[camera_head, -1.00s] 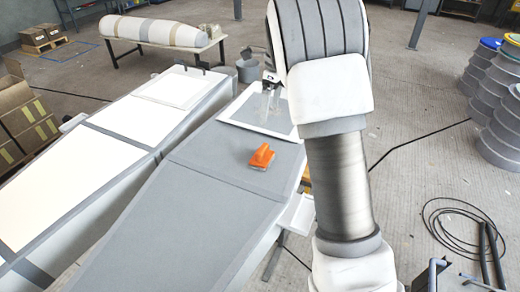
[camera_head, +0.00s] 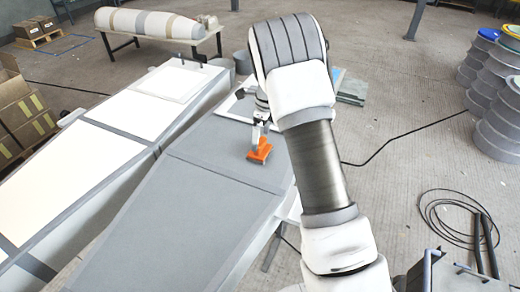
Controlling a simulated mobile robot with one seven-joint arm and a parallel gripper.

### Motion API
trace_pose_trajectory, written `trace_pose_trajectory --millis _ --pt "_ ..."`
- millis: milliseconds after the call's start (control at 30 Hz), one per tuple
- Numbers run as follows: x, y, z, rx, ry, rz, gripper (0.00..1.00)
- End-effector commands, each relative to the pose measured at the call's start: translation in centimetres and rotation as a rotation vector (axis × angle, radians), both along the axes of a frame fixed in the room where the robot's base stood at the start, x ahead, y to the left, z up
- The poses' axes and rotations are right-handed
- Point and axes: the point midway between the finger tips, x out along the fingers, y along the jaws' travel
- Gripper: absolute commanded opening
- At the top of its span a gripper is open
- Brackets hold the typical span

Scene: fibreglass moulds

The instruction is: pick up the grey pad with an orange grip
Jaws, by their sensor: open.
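The grey pad with an orange grip (camera_head: 260,153) lies on the grey mould surface (camera_head: 205,205), near its far right edge. Its orange grip faces up, and only a thin strip of grey shows beneath it. My gripper (camera_head: 259,143) is directly at the pad, its fingers pointing down at the orange grip and overlapping its upper part in the picture. The gripper is open. Whether the fingers touch the grip or stand around it cannot be told at this size.
A white mould (camera_head: 75,165) lies parallel on the left. Cardboard boxes (camera_head: 25,115) stand at the far left. A table (camera_head: 160,35) with a wrapped roll is at the back. Stacked drums (camera_head: 492,75) and a coiled cable (camera_head: 450,215) are on the right. The grey surface before the pad is clear.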

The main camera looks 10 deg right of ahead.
Motion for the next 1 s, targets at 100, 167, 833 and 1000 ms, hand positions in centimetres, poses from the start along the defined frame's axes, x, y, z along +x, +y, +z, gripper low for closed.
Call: trace_pose_trajectory --millis 100,167,833,1000 --pt "0.3 0.1 -1.7 0.000 0.003 -0.001 1.00" --pt "0.3 0.2 -2.5 0.000 0.004 0.000 1.00" --pt "0.4 0.3 -3.3 0.000 0.000 0.000 0.41" --pt "0.4 0.3 -3.3 -0.001 -0.001 0.000 0.26"
